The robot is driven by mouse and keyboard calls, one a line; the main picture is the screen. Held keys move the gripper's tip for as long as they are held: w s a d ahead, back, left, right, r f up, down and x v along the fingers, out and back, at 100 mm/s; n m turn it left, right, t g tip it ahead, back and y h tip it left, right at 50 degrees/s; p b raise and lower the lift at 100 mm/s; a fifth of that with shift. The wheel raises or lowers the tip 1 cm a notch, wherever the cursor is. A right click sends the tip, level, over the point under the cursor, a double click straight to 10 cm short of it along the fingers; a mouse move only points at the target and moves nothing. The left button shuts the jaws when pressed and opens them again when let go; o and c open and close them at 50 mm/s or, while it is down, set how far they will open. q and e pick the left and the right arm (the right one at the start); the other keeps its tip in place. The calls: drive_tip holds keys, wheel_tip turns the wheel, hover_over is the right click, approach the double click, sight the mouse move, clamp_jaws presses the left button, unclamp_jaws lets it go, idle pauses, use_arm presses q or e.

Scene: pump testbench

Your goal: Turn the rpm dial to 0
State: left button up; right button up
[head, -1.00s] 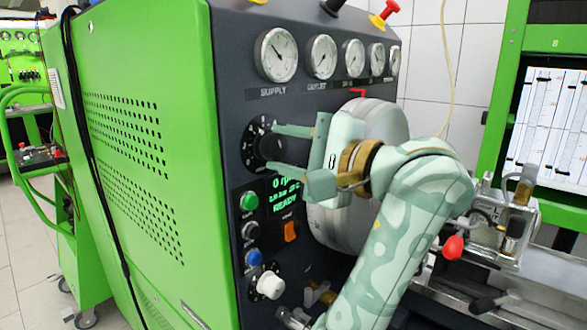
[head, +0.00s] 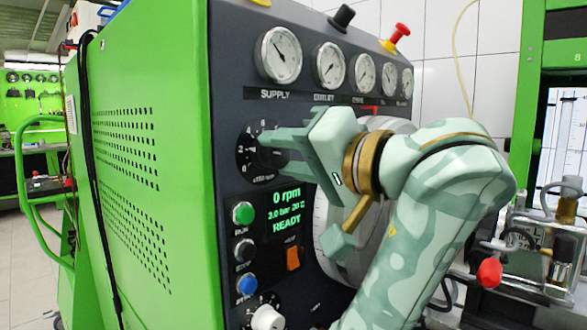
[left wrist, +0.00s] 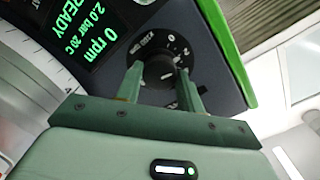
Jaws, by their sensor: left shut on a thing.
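The rpm dial (head: 245,152) is a black round knob on a numbered black scale on the dark front panel, below the supply gauge. My left gripper (head: 272,148) is at the dial and hides much of its knob in the head view. In the left wrist view the knob (left wrist: 160,70) sits between the two fingers of the left gripper (left wrist: 160,88), which are shut on it. A pale mark shows on the knob, but I cannot tell which number it points to. The display (head: 286,208) below reads 0 rpm and READY. My right gripper is not in view.
Green, black and blue buttons (head: 246,285) and an orange switch (head: 293,259) lie below the dial. A white knob (head: 268,318) is at the bottom. A row of gauges (head: 329,65) runs above. A red-knobbed part (head: 489,273) stands at right.

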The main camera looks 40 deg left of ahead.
use_arm(q)
drive_tip(key=shift+f+n, duration=0.2)
drive_tip(key=shift+n, duration=0.4)
drive_tip(key=shift+n+b, duration=0.4)
drive_tip(key=shift+b, duration=0.05)
drive_tip(key=shift+n+b, duration=0.4)
drive_tip(key=shift+n, duration=0.9)
drive_tip(key=shift+n+b, duration=0.6)
drive_tip(key=shift+n, duration=0.5)
drive_tip(key=shift+r+n, duration=0.1)
drive_tip(key=shift+n, duration=0.6)
drive_tip(key=shift+n+b, duration=0.3)
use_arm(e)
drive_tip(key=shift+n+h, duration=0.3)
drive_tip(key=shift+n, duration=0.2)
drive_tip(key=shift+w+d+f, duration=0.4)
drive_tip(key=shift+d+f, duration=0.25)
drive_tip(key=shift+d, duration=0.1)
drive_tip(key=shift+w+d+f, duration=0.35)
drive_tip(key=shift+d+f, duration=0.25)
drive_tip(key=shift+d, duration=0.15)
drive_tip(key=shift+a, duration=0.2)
